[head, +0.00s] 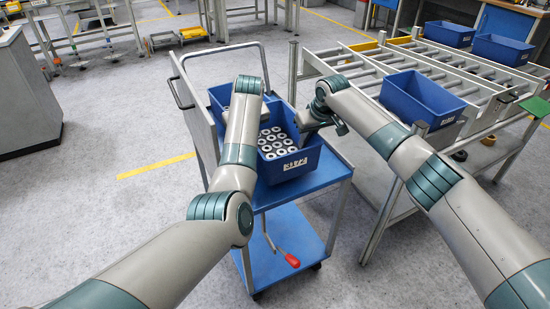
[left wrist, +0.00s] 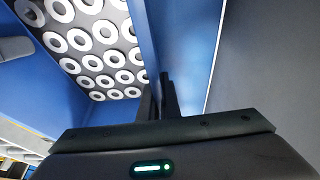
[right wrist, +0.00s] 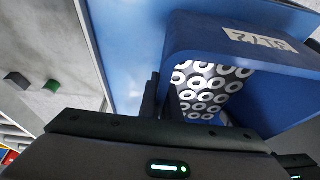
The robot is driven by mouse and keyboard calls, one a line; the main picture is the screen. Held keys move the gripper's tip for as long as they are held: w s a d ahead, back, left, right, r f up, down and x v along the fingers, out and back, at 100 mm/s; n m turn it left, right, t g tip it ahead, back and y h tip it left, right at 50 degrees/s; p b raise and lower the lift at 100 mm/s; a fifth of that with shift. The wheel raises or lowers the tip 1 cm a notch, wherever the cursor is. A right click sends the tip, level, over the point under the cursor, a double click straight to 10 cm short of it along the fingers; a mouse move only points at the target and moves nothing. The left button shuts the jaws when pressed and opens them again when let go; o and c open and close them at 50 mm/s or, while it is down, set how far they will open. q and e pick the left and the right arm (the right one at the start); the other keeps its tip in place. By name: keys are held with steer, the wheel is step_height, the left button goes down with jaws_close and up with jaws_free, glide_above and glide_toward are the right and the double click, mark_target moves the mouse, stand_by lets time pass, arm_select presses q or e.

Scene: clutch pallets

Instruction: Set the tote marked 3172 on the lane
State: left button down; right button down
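A blue tote (head: 290,163) full of pale rings sits on the blue-topped cart. Its white label shows in the right wrist view (right wrist: 262,40) but is too blurred to read surely. My right gripper (head: 318,122) is at the tote's right wall; in the right wrist view its fingers (right wrist: 162,100) sit close together across the wall. My left gripper is hidden behind its forearm in the head view; in the left wrist view its fingers (left wrist: 158,100) are close together at a tote wall with rings beside it. The roller lane (head: 345,68) stands to the right.
A blue tote (head: 425,97) stands on the rollers at the near end; further totes (head: 500,48) (head: 448,33) stand farther back. The cart (head: 340,172) has a handle at left and a red-tipped lever (head: 292,261). Bare rollers lie left of the near tote.

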arm_select(q)
steer(key=shift+r, duration=0.25)
arm_select(e)
steer(key=shift+w+r, duration=0.1)
steer(key=shift+r, duration=0.2)
